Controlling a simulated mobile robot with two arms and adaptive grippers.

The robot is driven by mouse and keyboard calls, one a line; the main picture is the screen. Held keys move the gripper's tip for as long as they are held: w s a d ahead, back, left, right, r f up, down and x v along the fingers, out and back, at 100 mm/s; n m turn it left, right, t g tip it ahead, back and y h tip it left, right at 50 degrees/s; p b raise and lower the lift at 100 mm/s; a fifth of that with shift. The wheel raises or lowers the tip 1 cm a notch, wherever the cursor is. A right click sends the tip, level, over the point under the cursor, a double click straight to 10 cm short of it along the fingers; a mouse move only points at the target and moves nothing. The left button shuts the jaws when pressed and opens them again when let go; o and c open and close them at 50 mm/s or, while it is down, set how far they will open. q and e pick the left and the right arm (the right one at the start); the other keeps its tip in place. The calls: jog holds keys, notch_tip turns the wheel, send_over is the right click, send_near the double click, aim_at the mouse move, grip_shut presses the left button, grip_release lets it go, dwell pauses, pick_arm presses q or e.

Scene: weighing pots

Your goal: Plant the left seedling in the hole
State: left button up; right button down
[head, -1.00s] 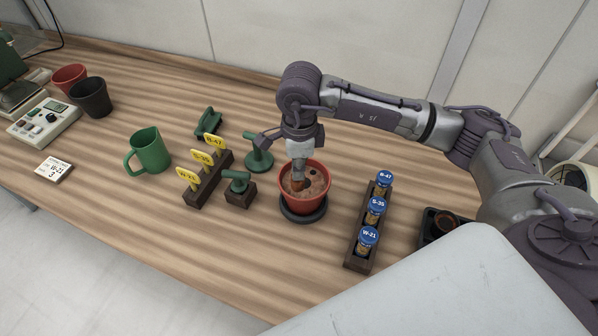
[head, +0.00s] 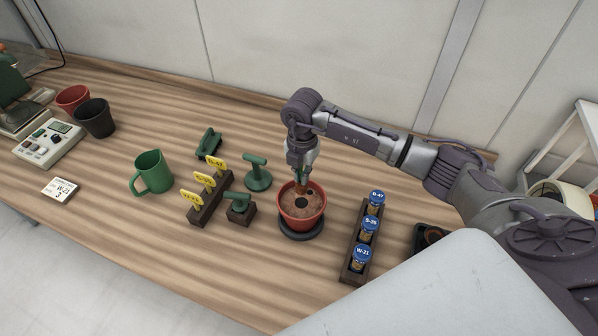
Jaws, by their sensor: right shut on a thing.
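A red pot (head: 290,218) full of brown soil stands on a dark saucer (head: 302,235). A dark round hole (head: 302,202) shows in the soil. My right gripper (head: 300,180) points down over the back of the pot, shut on the seedling, whose brown root plug (head: 299,187) shows just below the fingers. A bit of green shows beside the fingers. The plug is behind the hole in the picture; I cannot tell whether it touches the soil. A black tray (head: 421,237) at the right is mostly hidden by my own body. My left gripper is not in view.
Right of the pot stands a dark rack (head: 349,272) with blue-capped vials. Left are a dark green tool (head: 257,174), a stamp-like tool on a block (head: 240,208), a yellow label rack (head: 208,205) and a green jug (head: 153,172). The front table strip is clear.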

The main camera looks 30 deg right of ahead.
aim_at(302, 187)
jog(key=shift+f+b, duration=1.8)
jog(key=shift+f, duration=0.7)
jog(key=shift+f, duration=0.2)
jog(key=shift+f+b, duration=2)
jog(key=shift+f, duration=0.4)
jog(key=c, duration=0.7)
grip_release()
jog(key=shift+o, duration=0.2)
jog(key=shift+r, duration=0.15)
jog(key=shift+r+p, duration=4.25)
jog(key=shift+r, duration=1.4)
